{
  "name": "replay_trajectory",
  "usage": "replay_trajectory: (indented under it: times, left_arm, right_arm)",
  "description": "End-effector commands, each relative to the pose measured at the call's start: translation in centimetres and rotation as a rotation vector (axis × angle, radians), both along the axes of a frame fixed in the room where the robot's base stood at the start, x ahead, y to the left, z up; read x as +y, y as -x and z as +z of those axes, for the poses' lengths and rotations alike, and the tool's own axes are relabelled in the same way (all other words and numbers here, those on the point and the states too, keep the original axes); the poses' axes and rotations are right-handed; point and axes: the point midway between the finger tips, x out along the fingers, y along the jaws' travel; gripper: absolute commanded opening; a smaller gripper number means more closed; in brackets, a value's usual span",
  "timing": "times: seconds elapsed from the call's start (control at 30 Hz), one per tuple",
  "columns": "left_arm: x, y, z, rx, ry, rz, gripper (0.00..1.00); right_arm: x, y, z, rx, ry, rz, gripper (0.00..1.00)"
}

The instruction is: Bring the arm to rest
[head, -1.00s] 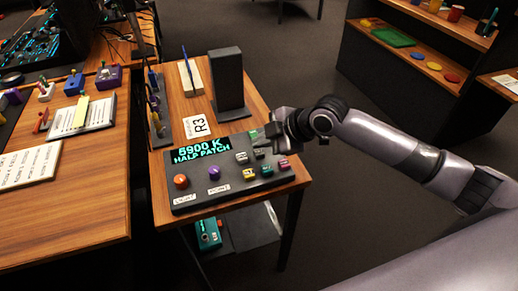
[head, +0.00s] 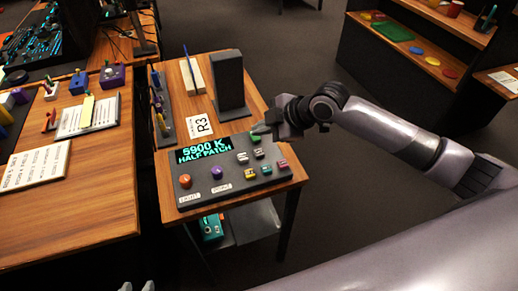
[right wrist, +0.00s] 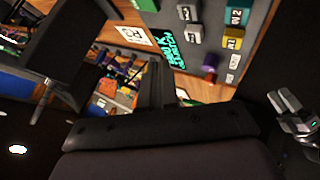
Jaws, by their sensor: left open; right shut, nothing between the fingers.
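My right arm comes in from the right in the head view. Its gripper (head: 262,131) is shut and empty, at the back right edge of the trackball panel (head: 225,189), apparently above it. The panel is dark grey, with a display (head: 205,150) reading "5900 K HALF PATCH". My left gripper's open tips (head: 137,287) just show at the bottom edge of the head view.
The panel stands on a small wooden table (head: 185,214) with an upright dark block (head: 229,82) and an "R3" card (head: 199,125). A larger wooden desk (head: 95,205) with cards is at left. A shelf (head: 437,45) stands at back right. Open floor lies between.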

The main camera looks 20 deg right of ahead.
Motion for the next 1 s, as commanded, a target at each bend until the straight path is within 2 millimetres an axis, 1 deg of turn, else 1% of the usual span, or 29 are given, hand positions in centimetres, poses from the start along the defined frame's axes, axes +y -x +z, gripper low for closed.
replay_trajectory:
  times: [0.53,0.63,0.67,0.77,0.9,1.0]
  left_arm:
    - [0.0,0.0,0.0,0.0,0.0,0.0,0.43]
    - [0.0,0.0,0.0,-0.001,0.0,0.0,0.43]
    - [0.0,0.0,0.0,-0.001,0.0,0.0,0.43]
    - [0.0,0.0,0.0,-0.001,0.0,0.0,0.43]
    - [0.0,0.0,0.0,-0.001,0.0,0.0,0.43]
    - [0.0,0.0,0.0,-0.001,0.0,0.0,0.43]
  right_arm:
    - [0.0,0.0,0.0,0.0,0.0,0.0,0.0]
    - [0.5,0.6,-0.4,0.012,-0.005,-0.001,0.0]
    - [0.8,0.9,-0.7,0.02,-0.009,-0.002,0.0]
    - [2.2,3.0,-2.0,0.062,-0.03,-0.012,0.0]
    - [4.3,7.1,-3.9,0.148,-0.074,-0.074,0.0]
    - [5.0,9.9,-5.0,0.209,-0.105,-0.148,0.0]
